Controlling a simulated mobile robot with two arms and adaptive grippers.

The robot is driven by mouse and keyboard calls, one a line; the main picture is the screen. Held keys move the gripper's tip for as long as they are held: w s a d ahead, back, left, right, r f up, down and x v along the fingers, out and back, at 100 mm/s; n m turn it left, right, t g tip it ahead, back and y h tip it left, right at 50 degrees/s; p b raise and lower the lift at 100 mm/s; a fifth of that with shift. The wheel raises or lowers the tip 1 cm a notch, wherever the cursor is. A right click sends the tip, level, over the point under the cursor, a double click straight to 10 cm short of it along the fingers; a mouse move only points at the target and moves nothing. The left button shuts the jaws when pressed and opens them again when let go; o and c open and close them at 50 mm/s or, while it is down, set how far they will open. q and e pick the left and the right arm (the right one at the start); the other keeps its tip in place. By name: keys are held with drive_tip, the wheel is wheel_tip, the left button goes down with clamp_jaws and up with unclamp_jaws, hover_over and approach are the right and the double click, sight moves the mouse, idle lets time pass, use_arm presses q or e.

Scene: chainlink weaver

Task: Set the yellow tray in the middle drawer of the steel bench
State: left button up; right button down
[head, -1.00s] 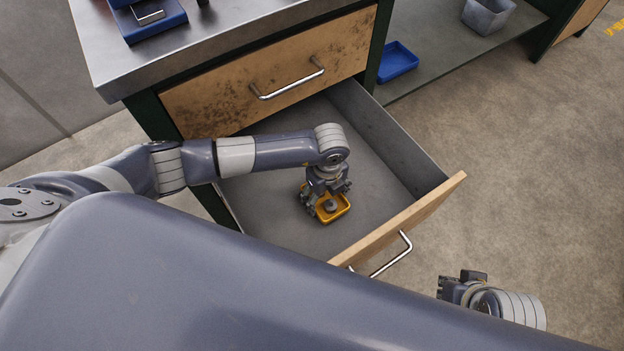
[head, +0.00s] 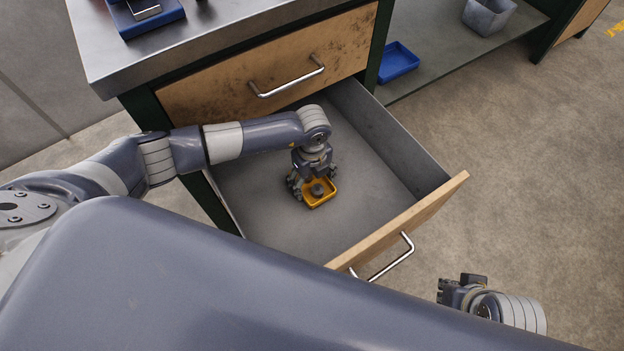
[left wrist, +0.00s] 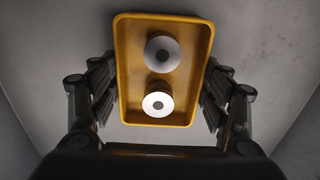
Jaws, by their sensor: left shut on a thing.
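The yellow tray (head: 327,196) is in my left gripper (head: 313,187), inside the open middle drawer (head: 270,215) of the steel bench (head: 100,62). In the left wrist view the fingers of my left gripper (left wrist: 160,100) flank the long sides of the yellow tray (left wrist: 160,20). Two round pale pieces with dark centres lie in the tray, one at its middle (left wrist: 162,54) and one nearer the gripper (left wrist: 158,104). I cannot tell whether the tray touches the drawer floor. My right gripper (head: 448,291) is outside the drawer, at the lower right; its jaws are unclear.
The drawer above (head: 220,92) is shut. The open drawer's front panel with its handle (head: 392,258) juts out over the floor. A blue tray (head: 398,63) and a grey bin (head: 489,15) sit on the low shelf at right. The rest of the open drawer is clear.

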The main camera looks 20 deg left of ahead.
use_arm(q)
drive_tip(key=o, duration=1.1)
drive_tip(key=shift+c, duration=0.2)
use_arm(e)
drive_tip(key=shift+w, duration=0.35)
drive_tip(key=shift+r, duration=0.1)
